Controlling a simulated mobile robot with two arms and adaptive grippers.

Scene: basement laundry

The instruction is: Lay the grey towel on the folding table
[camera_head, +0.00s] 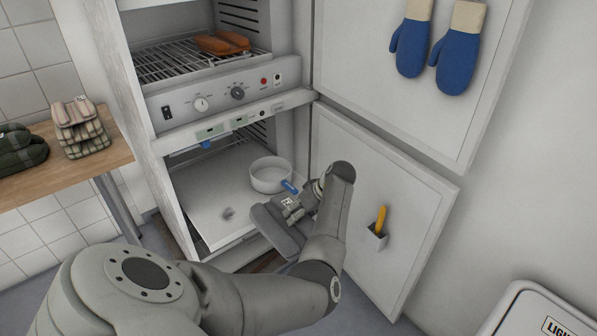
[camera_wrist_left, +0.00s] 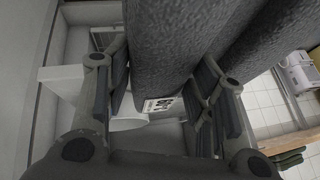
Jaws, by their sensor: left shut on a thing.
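My left gripper (camera_head: 297,203) is at the open front of the lower compartment of a white cabinet. It is shut on a grey towel (camera_head: 273,229), which is folded into a thick bundle. In the left wrist view the towel (camera_wrist_left: 165,45) lies between the finger pads of the left gripper (camera_wrist_left: 160,95). A wooden-topped table (camera_head: 108,157), which looks like the folding table, stands at the left. My right gripper is not in view.
The compartment holds a white bowl (camera_head: 270,175) on its floor. An open lower door (camera_head: 375,200) is right of my arm. A plaid folded cloth (camera_head: 80,128) and a dark green one (camera_head: 20,150) lie on the table; bare wood shows at its front. Blue mitts (camera_head: 455,60) hang on the upper door.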

